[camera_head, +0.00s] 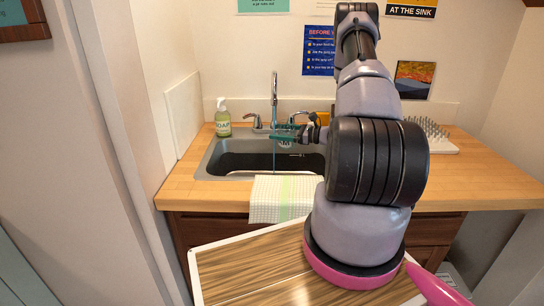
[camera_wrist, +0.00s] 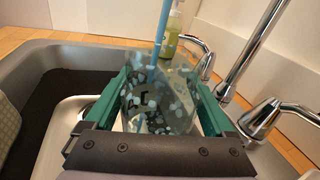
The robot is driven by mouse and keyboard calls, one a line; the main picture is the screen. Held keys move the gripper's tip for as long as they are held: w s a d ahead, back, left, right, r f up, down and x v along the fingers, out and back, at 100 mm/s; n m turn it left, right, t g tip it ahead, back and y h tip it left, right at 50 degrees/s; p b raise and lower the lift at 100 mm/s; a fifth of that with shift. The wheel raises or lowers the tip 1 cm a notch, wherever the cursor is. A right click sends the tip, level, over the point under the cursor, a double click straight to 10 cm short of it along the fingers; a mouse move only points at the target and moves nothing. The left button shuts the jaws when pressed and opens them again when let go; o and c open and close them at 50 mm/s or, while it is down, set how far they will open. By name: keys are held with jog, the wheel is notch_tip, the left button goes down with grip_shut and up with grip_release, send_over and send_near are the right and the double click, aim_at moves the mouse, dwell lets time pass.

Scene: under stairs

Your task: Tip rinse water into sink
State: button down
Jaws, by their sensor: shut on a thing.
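A clear cup with pale spots (camera_wrist: 160,103) is between the green fingers of my gripper (camera_wrist: 162,90) in the wrist view. The gripper is shut on it. In the head view my gripper (camera_head: 284,132) is over the grey sink (camera_head: 212,160), in front of the tap (camera_head: 274,88). A thin blue stream (camera_head: 274,155), which looks like water, drops below the tap. In the wrist view the blue stream (camera_wrist: 161,35) meets the cup near its rim. I cannot tell whether it falls into the cup or behind it. The water level inside is unclear.
A checked cloth (camera_head: 280,197) hangs over the front edge. A spiked drying rack (camera_head: 435,135) is on the right of the wooden counter (camera_head: 470,180). Tap handles (camera_wrist: 272,118) are close to the gripper's right.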

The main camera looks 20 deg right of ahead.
aim_at(284, 120)
jog(key=shift+w+f, duration=0.1)
jog(key=shift+w+d+r+m, duration=0.2)
jog(key=shift+d+r+m, duration=0.05)
jog(key=shift+d+m, duration=0.45)
jog(key=shift+a+r, duration=0.15)
jog(key=shift+a, duration=0.05)
jog(key=shift+r+y, duration=0.3)
jog(key=shift+r, duration=1.65)
